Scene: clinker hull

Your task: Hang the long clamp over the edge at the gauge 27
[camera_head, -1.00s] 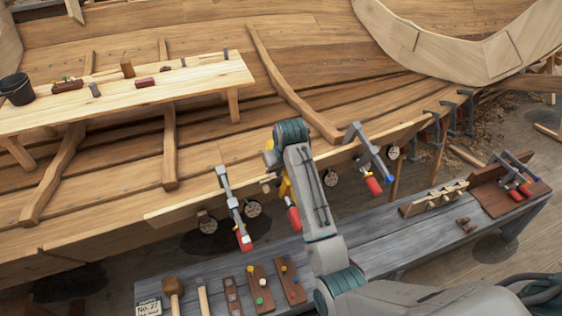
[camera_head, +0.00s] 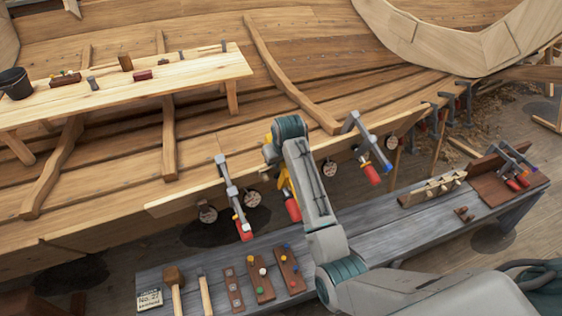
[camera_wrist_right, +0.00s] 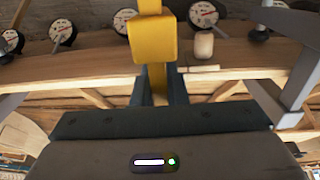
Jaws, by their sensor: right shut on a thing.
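A clamp with a yellow bar (camera_head: 285,176) and a red handle (camera_head: 292,208) shows partly behind my right arm, by the edge of the long plank (camera_head: 180,202). In the right wrist view the yellow part (camera_wrist_right: 152,38) is between the fingers of my right gripper (camera_wrist_right: 160,82), which is shut on it. The gripper itself is hidden by the arm in the head view. Several round dial gauges (camera_head: 252,198) line the plank's lower side and also show in the wrist view (camera_wrist_right: 132,19). Their numbers are unreadable. A card (camera_head: 149,299) on the bench reads No. 27.
Grey clamps with red handles hang on the plank edge left (camera_head: 228,190) and right (camera_head: 363,140) of my arm. The grey bench (camera_head: 385,232) below carries a mallet (camera_head: 174,284), peg boards (camera_head: 290,268) and a rack (camera_head: 432,190).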

